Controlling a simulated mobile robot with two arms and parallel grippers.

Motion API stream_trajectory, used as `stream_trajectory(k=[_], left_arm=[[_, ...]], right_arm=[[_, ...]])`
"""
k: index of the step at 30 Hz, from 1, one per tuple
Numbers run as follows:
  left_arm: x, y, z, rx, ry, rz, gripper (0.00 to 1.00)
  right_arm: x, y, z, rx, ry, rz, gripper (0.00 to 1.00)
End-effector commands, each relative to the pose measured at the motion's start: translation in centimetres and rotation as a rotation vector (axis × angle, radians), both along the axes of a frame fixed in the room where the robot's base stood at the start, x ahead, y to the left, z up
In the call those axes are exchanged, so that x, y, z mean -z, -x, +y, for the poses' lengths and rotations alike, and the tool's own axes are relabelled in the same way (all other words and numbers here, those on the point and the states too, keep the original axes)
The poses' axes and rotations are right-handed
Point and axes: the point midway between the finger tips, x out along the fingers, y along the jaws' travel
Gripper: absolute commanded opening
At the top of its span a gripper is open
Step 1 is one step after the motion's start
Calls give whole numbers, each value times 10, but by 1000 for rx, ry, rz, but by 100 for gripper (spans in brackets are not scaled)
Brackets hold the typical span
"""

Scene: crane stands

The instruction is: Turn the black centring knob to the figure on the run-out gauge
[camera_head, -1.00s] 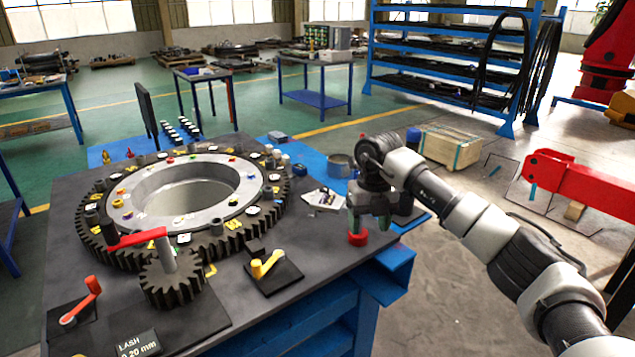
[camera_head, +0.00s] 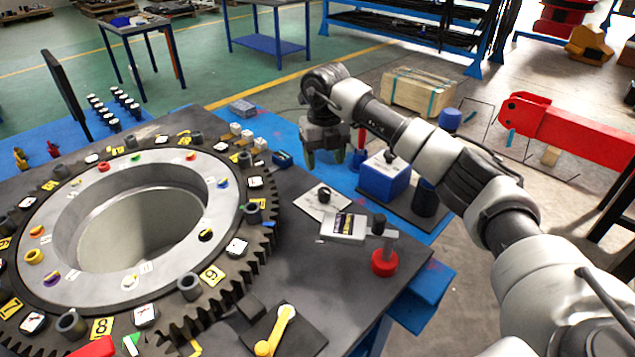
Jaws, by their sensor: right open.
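My right gripper (camera_head: 325,160) hangs open and empty over the blue mat (camera_head: 290,134), fingers pointing down, beyond the table's far right corner area. A blue block (camera_head: 385,180) with a small black knob (camera_head: 390,157) on top stands to its right, apart from the fingers. A flat light device with a dark label (camera_head: 345,226) lies nearer on the table; I cannot read a figure on it. Which black knob is the centring one I cannot tell. My left gripper is not in view.
A large toothed ring (camera_head: 262,245) with numbered tags fills the left. A yellow crank (camera_head: 275,330) stands at the front. A dark cylinder (camera_head: 425,197) stands right of the blue block. A small black part (camera_head: 324,195) sits on a white sheet near the device.

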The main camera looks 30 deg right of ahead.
Motion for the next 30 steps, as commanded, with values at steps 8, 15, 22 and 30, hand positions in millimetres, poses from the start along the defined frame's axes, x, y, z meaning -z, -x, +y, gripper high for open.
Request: stream_trajectory(k=[8,15,22,30], left_arm=[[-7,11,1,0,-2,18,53],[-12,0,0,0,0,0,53],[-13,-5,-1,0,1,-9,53],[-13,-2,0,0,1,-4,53]], right_arm=[[51,1,0,0,0,5,59],[87,1,0,0,1,3,59],[98,1,0,0,1,1,59],[98,1,0,0,1,0,50]])
